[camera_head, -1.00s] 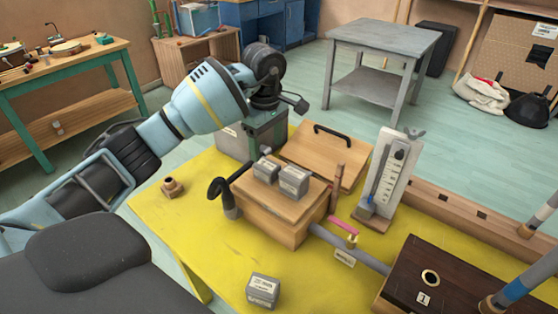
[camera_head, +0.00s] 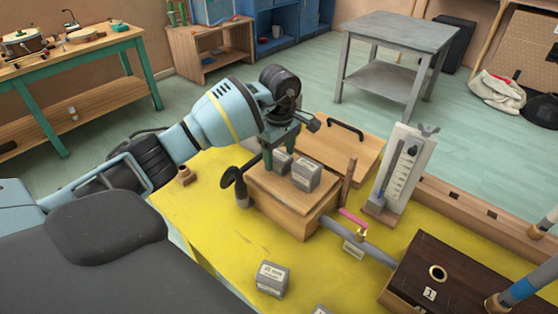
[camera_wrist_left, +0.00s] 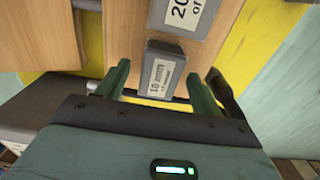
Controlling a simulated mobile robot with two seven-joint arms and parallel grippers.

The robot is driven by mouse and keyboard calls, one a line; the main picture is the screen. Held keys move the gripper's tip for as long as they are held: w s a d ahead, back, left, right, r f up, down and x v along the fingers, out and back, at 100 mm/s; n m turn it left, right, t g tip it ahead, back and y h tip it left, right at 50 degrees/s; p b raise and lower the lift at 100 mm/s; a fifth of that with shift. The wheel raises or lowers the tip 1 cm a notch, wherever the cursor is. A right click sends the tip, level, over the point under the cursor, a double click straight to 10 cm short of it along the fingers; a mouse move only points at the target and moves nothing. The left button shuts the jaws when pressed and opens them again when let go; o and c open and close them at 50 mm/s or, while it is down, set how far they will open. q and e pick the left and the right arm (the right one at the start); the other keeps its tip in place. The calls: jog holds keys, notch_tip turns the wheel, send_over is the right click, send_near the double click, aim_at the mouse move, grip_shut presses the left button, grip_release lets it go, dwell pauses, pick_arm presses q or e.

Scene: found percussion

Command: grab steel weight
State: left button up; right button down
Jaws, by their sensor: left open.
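Two grey block weights with white labels stand side by side on a wooden box (camera_head: 283,210). The left block (camera_head: 280,162) is partly hidden by my gripper; the right block (camera_head: 306,174) is in plain view. Another grey block (camera_head: 272,279) sits on the yellow table. My left gripper (camera_head: 281,150) is open over the left block. In the left wrist view that block (camera_wrist_left: 164,72) lies between the open fingers (camera_wrist_left: 160,82), closer to the left one. I cannot tell whether a finger touches it. The other block (camera_wrist_left: 186,14) is just beyond. My right gripper is out of view.
An upright white gauge (camera_head: 402,170) and a dark numbered box (camera_head: 440,275) are to the right. The yellow table's front left is mostly clear.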

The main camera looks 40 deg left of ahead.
pick_arm(q)
jog(key=shift+f, duration=0.7)
jog(key=shift+c, duration=0.5)
jog(key=c, duration=1)
jog(key=shift+r, duration=0.1)
jog(key=shift+c, duration=0.8)
jog(key=shift+r, duration=0.1)
